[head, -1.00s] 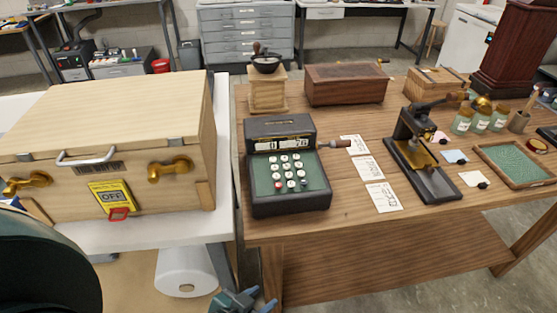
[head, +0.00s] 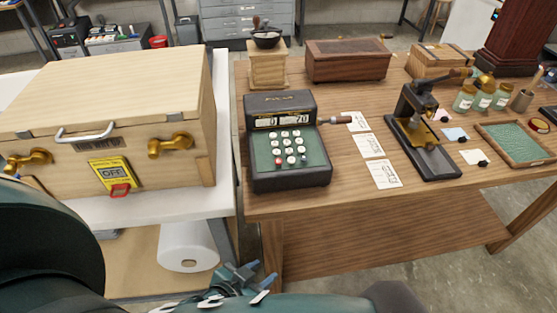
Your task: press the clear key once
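A dark adding machine (head: 289,183) with a green key panel stands at the left end of the wooden table. Its round keys are mostly white, with a red key (head: 278,161) at the lower left and a dark one at the lower right. Key labels are too small to read. Its number window (head: 281,121) seems to show 0 and 70. A wooden-handled crank (head: 336,121) sticks out at its right side. My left gripper (head: 265,289) is low at the bottom of the view, below and apart from the machine. Its fingertips look parted and empty. My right gripper is not seen.
Printed cards (head: 368,145) and a black press (head: 430,150) are right of the machine. A wooden grinder (head: 267,70) and brown box (head: 347,65) stand behind. A paper roll (head: 187,248) is below.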

